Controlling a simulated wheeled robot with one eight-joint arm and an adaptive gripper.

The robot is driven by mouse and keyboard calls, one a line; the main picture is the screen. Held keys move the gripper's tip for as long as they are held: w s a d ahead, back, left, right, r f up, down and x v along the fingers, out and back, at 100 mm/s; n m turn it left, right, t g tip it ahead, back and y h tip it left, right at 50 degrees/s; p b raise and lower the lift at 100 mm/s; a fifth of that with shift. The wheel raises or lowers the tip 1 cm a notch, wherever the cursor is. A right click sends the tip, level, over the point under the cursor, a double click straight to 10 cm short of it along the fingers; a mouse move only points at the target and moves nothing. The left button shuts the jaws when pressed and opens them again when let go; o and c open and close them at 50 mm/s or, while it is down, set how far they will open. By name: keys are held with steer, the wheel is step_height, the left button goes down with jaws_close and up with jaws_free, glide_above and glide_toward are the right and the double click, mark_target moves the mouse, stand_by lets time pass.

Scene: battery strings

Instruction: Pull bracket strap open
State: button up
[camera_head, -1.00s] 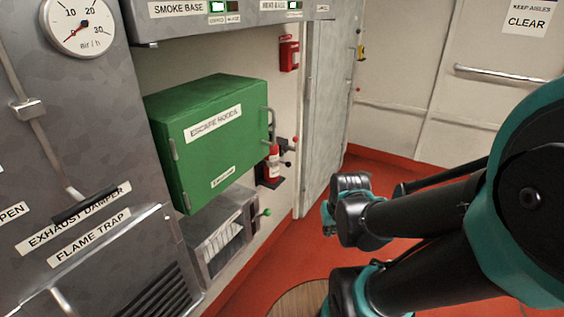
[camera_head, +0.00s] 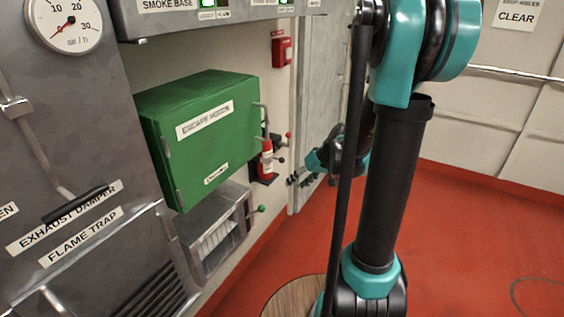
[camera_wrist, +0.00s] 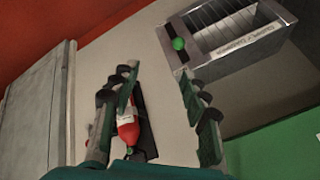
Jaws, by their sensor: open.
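A small red fire extinguisher (camera_head: 266,161) stands upright in a dark wall bracket (camera_head: 267,181), right of the green box. The wrist view also shows the extinguisher (camera_wrist: 128,131) and the dark bracket plate (camera_wrist: 146,122) beside it. The left finger partly covers both. I cannot make out the strap clearly. My gripper (camera_wrist: 158,72) is open and empty, its fingers spread in front of the wall. In the head view my gripper (camera_head: 298,179) is small, right of the extinguisher and apart from it in the picture.
A green escape hoods box (camera_head: 205,138) juts from the wall. Below it is a metal rack (camera_head: 215,232) with a green knob (camera_head: 261,209), also in the wrist view (camera_wrist: 178,43). A grey door (camera_head: 318,95) stands right of the extinguisher. Red floor (camera_head: 470,240) is open on the right.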

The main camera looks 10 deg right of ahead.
steer(key=w+d+f+n+y, duration=0.1)
steer(key=w+n+y, duration=0.15)
steer(key=w, duration=0.75)
steer(key=n+t+y, duration=0.4)
steer(key=n+y, duration=0.2)
steer(key=y, duration=0.2)
glide_toward(282, 160)
steer(key=shift+m, duration=0.25)
steer(key=x, duration=0.7)
steer(key=w+f+x, duration=0.1)
steer(key=x, duration=0.2)
jaws_close()
